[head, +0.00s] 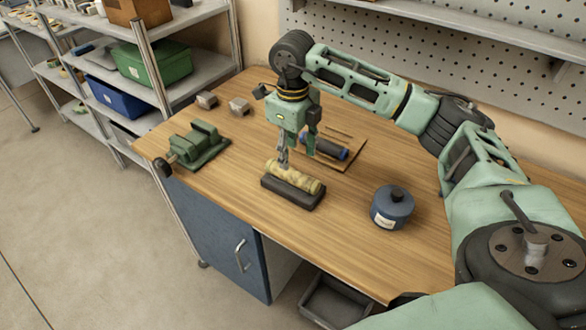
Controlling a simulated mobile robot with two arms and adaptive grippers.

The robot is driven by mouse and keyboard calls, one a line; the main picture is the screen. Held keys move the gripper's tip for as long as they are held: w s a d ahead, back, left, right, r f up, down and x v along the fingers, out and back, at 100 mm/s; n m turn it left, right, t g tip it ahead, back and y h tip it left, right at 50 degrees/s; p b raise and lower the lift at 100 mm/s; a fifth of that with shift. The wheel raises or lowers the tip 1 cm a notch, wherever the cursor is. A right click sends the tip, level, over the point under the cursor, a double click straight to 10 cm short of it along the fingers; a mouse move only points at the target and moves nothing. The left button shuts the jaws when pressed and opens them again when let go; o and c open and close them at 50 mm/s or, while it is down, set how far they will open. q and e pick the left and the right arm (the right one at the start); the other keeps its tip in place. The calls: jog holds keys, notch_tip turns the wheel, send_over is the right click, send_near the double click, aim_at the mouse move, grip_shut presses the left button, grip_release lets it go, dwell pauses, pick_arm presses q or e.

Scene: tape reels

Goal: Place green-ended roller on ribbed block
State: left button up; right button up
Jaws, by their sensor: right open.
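A tan, yellowish roller (299,179) lies lengthwise on top of a dark block (290,194) near the middle of the wooden bench. Its end colour is too small to make out surely, and so are any ribs on the block. My right gripper (296,158) points down just behind and above the roller, with its fingers apart. One finger comes down close to the roller's left part; I cannot tell whether it touches. My left gripper is not in view.
A dark cylinder with a bluish part (327,149) lies on a thin board (347,160) behind my gripper. A blue lidded pot (391,208) stands at right, a green vise (198,146) at left. Two small blocks (239,106) (207,100) sit at the back left. The bench front is clear.

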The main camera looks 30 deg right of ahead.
aim_at(293, 171)
notch_tip(293, 171, up, 5)
jog(key=shift+r+b, duration=0.1)
jog(key=shift+b, duration=0.3)
dwell(0.4)
